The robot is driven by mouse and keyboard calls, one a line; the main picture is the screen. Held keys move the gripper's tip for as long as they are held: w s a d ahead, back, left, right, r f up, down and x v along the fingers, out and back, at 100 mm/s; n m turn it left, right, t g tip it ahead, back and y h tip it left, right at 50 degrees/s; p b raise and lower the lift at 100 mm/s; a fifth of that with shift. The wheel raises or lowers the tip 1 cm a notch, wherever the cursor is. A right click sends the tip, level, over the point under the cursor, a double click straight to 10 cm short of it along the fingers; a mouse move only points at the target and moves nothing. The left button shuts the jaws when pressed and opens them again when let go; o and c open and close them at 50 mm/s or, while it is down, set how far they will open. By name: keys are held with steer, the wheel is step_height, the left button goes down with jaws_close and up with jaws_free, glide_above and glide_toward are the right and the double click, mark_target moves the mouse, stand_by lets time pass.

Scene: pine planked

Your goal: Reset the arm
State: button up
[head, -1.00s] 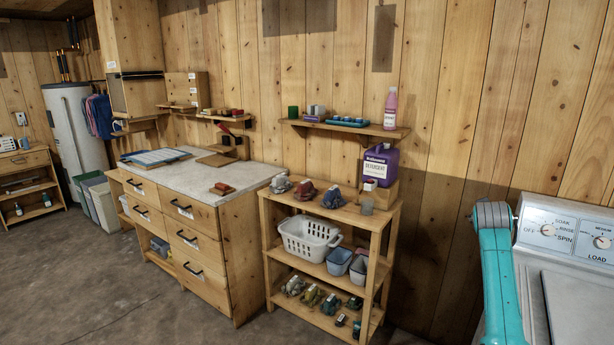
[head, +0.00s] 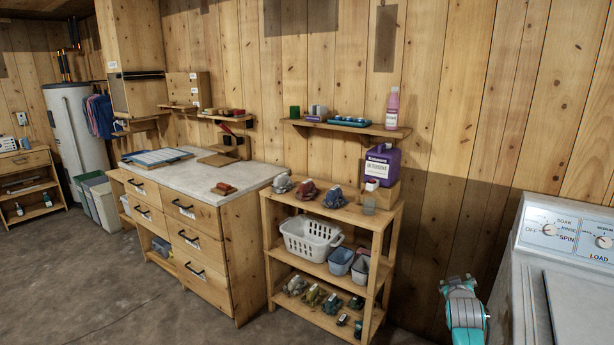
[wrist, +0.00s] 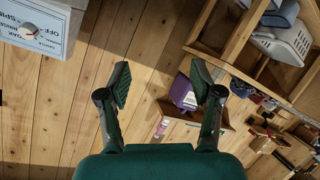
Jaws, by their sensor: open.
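My gripper (wrist: 162,90) shows in the wrist view with its two dark green fingers spread wide apart and nothing between them. Behind the gap is the planked pine wall. The wrist view looks upside down, with the washer at the upper left and the shelves at the right. In the head view my teal arm (head: 464,305) shows only as a short piece at the lower right, between the shelf unit and the washer. The gripper itself is not visible in the head view.
The washer (head: 560,262) stands at the right. The wooden shelf unit (head: 384,240) holds a white basket (head: 311,240), bins and sanders. A purple detergent jug (head: 381,165) stands on its top. A drawer bench (head: 228,252) is left of it. Concrete floor (head: 110,290) is clear at front left.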

steer(key=s+a+f+t+y, duration=0.1)
steer(key=s+a+f, duration=0.4)
steer(key=s+f, duration=0.3)
steer(key=s+a+f+y, duration=0.1)
steer(key=s+a+f, duration=0.4)
steer(key=s+f, duration=0.2)
steer(key=s+a+f+y, duration=0.1)
steer(key=s+a+f, duration=0.25)
steer(key=s, duration=0.55)
steer(key=s+a+f, duration=0.3)
steer(key=s+a, duration=0.1)
steer(key=s, duration=0.5)
steer(key=s+a+r+t+y, duration=0.1)
steer(key=s+a+r, duration=0.15)
steer(key=s, duration=0.75)
steer(key=s+a+r+y, duration=0.1)
steer(key=s+a+r, duration=0.15)
steer(key=s, duration=0.85)
steer(key=s+a+r+y, duration=0.1)
steer(key=s+a+r, duration=0.1)
steer(key=s+r, duration=1)
steer(key=shift+s+a+m, duration=0.3)
steer(key=shift+s+m, duration=0.1)
steer(key=shift+s, duration=0.7)
